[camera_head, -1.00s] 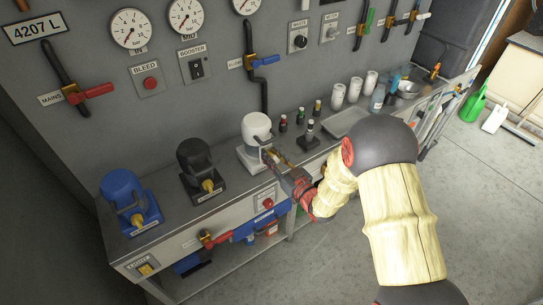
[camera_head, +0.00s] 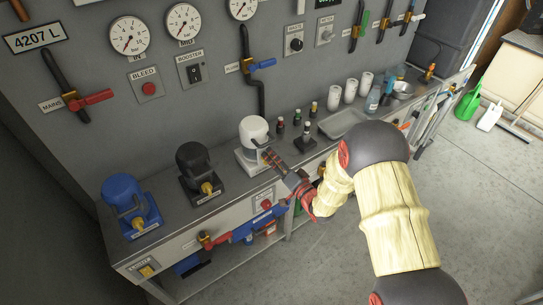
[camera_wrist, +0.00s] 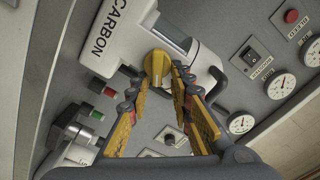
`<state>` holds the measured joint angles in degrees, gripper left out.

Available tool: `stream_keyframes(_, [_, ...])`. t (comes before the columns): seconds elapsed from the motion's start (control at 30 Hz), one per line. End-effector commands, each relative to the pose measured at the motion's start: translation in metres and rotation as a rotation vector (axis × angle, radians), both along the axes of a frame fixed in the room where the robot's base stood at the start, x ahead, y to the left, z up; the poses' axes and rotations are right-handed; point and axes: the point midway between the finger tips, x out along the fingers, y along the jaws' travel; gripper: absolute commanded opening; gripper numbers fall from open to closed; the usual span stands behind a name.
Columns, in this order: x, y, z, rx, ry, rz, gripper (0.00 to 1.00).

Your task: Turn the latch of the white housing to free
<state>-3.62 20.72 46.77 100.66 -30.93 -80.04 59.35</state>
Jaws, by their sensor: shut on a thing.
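The white housing (camera_head: 253,133) stands on the bench at the right end of a row of three housings. In the wrist view the white housing (camera_wrist: 120,30) fills the top and carries the word CARBON and a small window. Its yellow latch (camera_wrist: 157,66) sticks out at the lower side of the housing. My gripper (camera_wrist: 161,78) has its yellow-padded fingers on both sides of the latch and is shut on it. In the head view my gripper (camera_head: 268,156) reaches the front of the white housing, and its fingers hide most of the latch.
A black housing (camera_head: 195,165) and a blue housing (camera_head: 125,196) stand to the left. A wall panel with gauges (camera_head: 130,36) and valves rises behind.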

Motion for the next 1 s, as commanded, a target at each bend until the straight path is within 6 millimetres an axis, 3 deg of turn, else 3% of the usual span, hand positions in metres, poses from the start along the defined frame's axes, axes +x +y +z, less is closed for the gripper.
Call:
stream_keyframes(0.5, [-0.001, -0.005, -0.015, 0.369, 0.266, -0.006, 0.0])
stream_keyframes(1.0, [-0.003, -0.003, -0.022, 0.529, 0.382, -0.004, 0.0])
